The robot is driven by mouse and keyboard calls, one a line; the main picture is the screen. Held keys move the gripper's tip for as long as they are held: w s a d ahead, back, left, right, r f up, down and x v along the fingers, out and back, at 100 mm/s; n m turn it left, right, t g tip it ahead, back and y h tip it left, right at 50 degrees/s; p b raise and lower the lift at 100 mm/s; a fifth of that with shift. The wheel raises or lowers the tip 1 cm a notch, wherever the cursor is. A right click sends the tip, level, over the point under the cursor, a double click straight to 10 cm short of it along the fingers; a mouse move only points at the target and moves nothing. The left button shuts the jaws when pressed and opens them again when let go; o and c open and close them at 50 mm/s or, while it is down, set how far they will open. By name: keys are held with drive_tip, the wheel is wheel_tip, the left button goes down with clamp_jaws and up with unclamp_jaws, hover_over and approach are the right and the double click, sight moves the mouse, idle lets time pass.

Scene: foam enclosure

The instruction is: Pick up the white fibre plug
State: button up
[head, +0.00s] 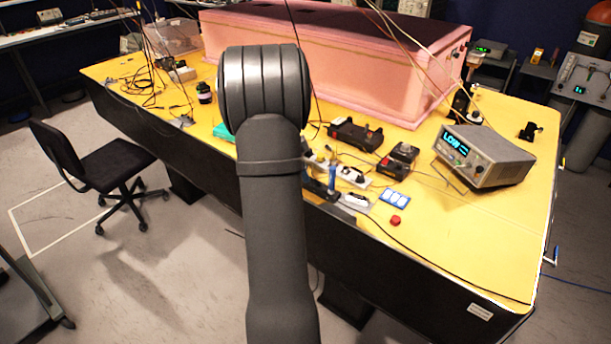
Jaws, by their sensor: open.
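I cannot make out the white fibre plug for certain in the head view. Small pale items lie among the clutter on the yellow table (470,225), just right of my arm, but they are too small to tell apart. My dark grey arm rises through the middle of the view and covers part of the table and the pink foam box. My gripper does not show.
The pink foam enclosure (400,85) fills the table's back. A grey meter (485,155) reading "LOW" stands at right. A white power strip (353,176), a blue-and-white card (394,197) and a red button (395,220) lie near the front edge. The right front table is mostly clear.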

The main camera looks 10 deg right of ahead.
drive_tip(key=shift+d+f, duration=0.1)
drive_tip(key=shift+f, duration=0.15)
clamp_jaws()
wheel_tip(320, 180, up, 9)
drive_tip(key=shift+f, duration=0.1)
drive_tip(key=w+d+n, duration=0.1)
drive_tip(key=w+d, duration=0.1)
drive_tip(key=d, duration=1)
drive_tip(key=shift+w+d+t, duration=0.3)
drive_tip(key=shift+w+d, duration=0.05)
drive_tip(key=shift+f, duration=0.1)
